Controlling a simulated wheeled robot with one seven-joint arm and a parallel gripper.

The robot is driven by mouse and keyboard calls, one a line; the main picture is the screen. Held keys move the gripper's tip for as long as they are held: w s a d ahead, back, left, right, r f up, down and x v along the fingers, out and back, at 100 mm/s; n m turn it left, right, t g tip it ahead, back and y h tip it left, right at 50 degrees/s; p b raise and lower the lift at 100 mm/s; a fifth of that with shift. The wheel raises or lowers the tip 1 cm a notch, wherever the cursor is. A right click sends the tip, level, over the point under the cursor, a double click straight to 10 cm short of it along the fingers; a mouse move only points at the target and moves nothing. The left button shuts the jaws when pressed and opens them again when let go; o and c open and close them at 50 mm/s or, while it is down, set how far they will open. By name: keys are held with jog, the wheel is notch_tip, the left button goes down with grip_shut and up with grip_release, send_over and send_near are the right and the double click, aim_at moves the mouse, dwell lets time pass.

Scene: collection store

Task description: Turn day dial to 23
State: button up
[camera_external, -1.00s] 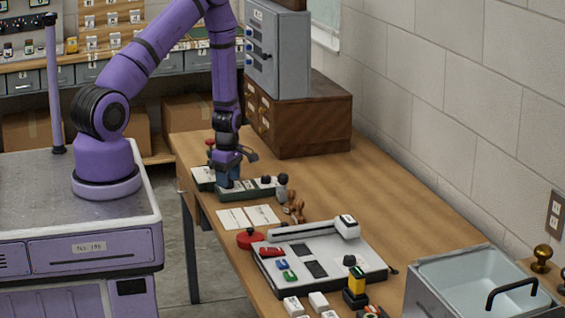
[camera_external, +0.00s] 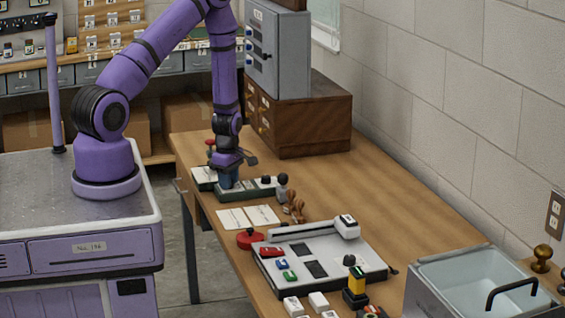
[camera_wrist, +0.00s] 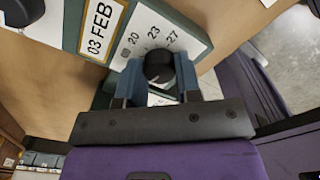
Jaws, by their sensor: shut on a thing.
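The day dial's black knob (camera_wrist: 158,66) sits on a white face plate (camera_wrist: 165,28) printed with 20, 23 and 27. My gripper (camera_wrist: 158,84) has its two blue-grey fingers closed on either side of the knob. The knob's pointer mark cannot be made out, and part of the scale is hidden by my gripper. A yellow-edged label (camera_wrist: 101,24) reading "03 FEB" is beside the scale. In the external view my gripper (camera_external: 228,178) points down at the dark green dial unit (camera_external: 246,193) on the table, hiding the day dial.
Another black knob (camera_external: 266,180) and a small dark-topped figure (camera_external: 282,185) are right of my gripper. White cards (camera_external: 248,217), a red round object (camera_external: 250,239) and a grey board (camera_external: 325,262) lie nearer the camera.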

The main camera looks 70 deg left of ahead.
jog(key=m, duration=1.9)
jog(key=shift+m, duration=0.3)
jog(key=m, duration=0.5)
jog(key=shift+w+m, duration=0.1)
jog(key=shift+m, duration=0.2)
jog(key=o, duration=0.9)
